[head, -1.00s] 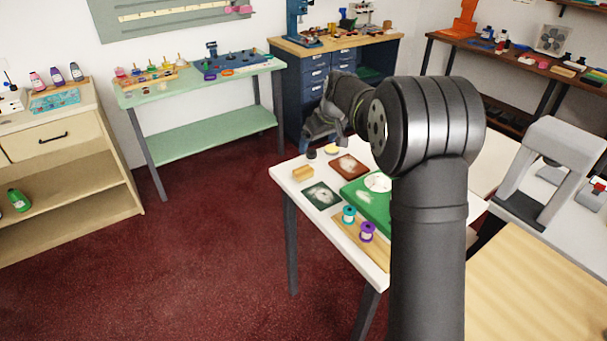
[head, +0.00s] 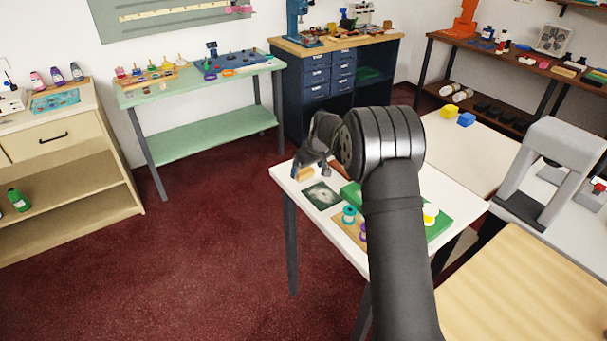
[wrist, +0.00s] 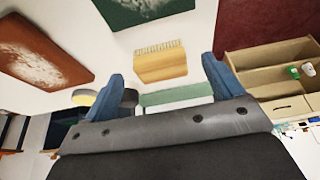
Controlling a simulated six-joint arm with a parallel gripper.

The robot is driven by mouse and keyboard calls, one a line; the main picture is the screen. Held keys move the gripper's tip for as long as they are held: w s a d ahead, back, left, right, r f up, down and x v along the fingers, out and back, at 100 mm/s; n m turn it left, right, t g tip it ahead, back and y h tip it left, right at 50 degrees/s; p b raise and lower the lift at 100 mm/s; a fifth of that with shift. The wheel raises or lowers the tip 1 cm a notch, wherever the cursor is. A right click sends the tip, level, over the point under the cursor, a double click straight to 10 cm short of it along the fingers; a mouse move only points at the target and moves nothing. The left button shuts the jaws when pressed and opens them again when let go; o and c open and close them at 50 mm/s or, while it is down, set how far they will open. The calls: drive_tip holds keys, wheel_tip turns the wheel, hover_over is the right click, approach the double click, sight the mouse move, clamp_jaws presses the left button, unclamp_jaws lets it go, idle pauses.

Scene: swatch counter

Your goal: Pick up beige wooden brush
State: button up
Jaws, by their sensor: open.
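The beige wooden brush (wrist: 160,64), a small block with a row of pale bristles along one long edge, lies on the white table (head: 332,216). In the head view the brush (head: 305,174) is near the table's far left corner, partly covered by my gripper (head: 303,166). In the wrist view my gripper (wrist: 163,69) is open, its blue fingertips apart on either side of the brush's picture. Nothing is held. I cannot tell how high the fingers are above the brush.
A dark green swatch (head: 321,195) and a brown swatch (wrist: 40,52) lie close to the brush. A teal spool (head: 349,214) and a green board (head: 440,226) stand nearer the front.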

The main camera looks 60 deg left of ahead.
drive_tip(key=x, duration=0.3)
drive_tip(key=shift+r, duration=0.1)
drive_tip(key=c, duration=1.1)
drive_tip(key=shift+o, duration=0.2)
